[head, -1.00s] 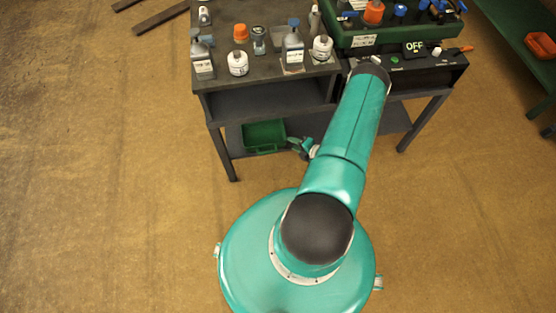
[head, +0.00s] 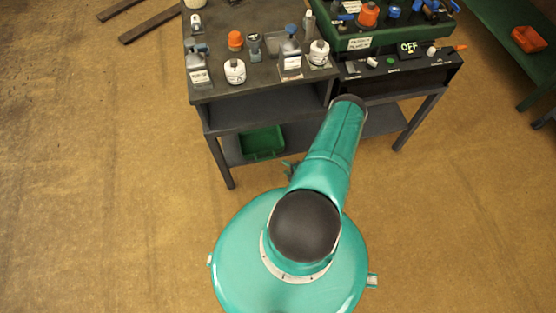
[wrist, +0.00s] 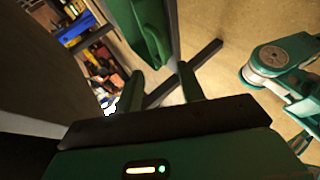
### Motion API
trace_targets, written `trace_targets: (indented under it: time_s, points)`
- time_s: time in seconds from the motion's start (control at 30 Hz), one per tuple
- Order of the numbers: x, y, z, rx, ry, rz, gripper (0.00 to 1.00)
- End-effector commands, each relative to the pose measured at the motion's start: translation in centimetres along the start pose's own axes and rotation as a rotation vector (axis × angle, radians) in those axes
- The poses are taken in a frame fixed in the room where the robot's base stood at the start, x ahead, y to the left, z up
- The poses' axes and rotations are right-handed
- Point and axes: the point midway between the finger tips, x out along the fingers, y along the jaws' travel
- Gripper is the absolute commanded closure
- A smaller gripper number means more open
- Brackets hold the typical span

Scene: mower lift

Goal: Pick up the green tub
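The green tub (head: 262,141) is an open rectangular bin on the lower shelf of the dark workbench, below the bottles. It looks empty in the head view. In the wrist view the green tub (wrist: 152,28) shows at the top centre, beyond the fingertips and apart from them. My gripper (wrist: 160,76) has its two fingers spread with nothing between them. In the head view my gripper (head: 290,169) is low in front of the shelf, to the lower right of the tub, and partly hidden by my arm.
A green machine tray (head: 385,38) and an "OFF" panel (head: 408,48) stand to the right. Dark bench legs (head: 222,163) flank the shelf. The floor in front is clear.

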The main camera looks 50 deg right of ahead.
Motion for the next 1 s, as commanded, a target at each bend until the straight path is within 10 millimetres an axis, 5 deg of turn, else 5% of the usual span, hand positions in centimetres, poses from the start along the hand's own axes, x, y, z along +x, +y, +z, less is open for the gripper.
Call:
trace_targets:
  time_s: [0.6, 1.0]
  points:
    - [11.1, 0.2, -0.5, -0.005, 0.006, -0.001, 0.61]
    - [13.2, 0.2, -0.4, -0.001, 0.003, -0.001, 0.61]
